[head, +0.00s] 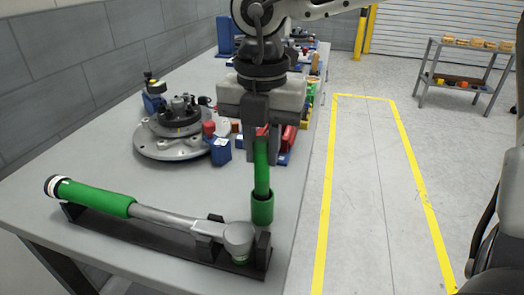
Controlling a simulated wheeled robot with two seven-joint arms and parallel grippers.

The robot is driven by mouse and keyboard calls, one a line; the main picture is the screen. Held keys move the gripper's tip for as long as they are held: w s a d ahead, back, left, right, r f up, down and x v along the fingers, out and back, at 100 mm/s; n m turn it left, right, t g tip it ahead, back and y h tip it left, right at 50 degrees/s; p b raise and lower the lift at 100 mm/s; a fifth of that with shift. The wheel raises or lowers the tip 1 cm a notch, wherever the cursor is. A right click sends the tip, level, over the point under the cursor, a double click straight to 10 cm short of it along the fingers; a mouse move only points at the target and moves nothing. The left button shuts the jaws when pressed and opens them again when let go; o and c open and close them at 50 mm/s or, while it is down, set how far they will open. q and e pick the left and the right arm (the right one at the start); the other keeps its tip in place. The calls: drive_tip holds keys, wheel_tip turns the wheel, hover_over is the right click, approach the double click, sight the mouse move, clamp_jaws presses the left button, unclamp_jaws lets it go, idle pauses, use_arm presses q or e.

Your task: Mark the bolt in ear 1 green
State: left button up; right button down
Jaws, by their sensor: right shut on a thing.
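My right gripper (264,150) hangs pointing down over the workbench and is shut on a green marker (262,180). The marker is upright, with its wider green end at the bottom, above or near the bench's right edge. I cannot tell whether it touches the bench. A round grey fixture (170,148) with a dark raised centre stands on the bench to the left, apart from the gripper. I cannot make out which part is ear 1, or its bolt. My left gripper is not in view.
A torque wrench (95,197) with a green handle lies in a black cradle (130,232) at the front. A blue block (220,152) stands beside the fixture. Red and other coloured items sit behind the gripper. A shelf cart (463,84) stands on the floor at right.

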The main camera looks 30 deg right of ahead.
drive_tip(key=shift+r+p, duration=0.8)
drive_tip(key=shift+r, duration=1.15)
